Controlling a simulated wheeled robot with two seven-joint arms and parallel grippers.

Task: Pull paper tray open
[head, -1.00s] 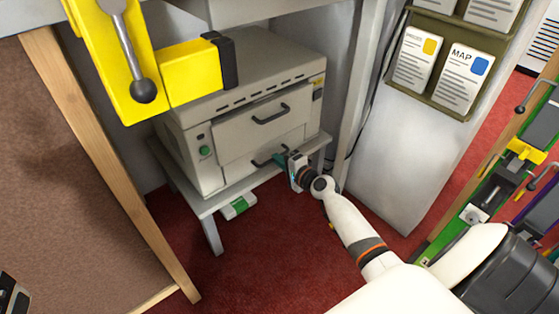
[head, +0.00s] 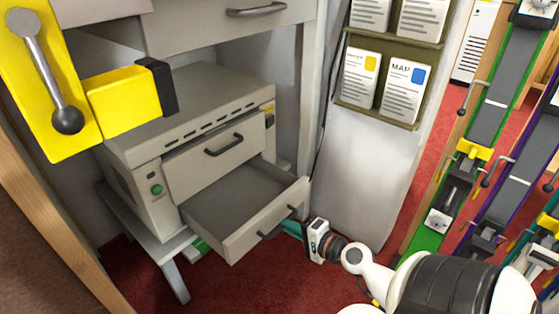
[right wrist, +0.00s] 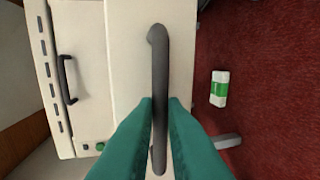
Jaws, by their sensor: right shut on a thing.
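The paper tray (head: 240,210) is the lower drawer of a grey printer-like machine (head: 150,155). It stands well out from the machine's front, and its inside shows empty. My right gripper (head: 290,228) is shut on the tray's dark bar handle (head: 272,226). In the right wrist view the teal fingers (right wrist: 160,115) lie on both sides of the handle (right wrist: 160,60). The drawer above, with its own handle (head: 224,146), is shut. My left gripper is not in view.
The machine sits on a low grey stand (head: 150,245) over red carpet (head: 300,285). A green and white box (right wrist: 219,88) lies on the carpet. A yellow lever fixture (head: 50,90) is at the near left. A leaflet rack (head: 385,85) hangs at the right.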

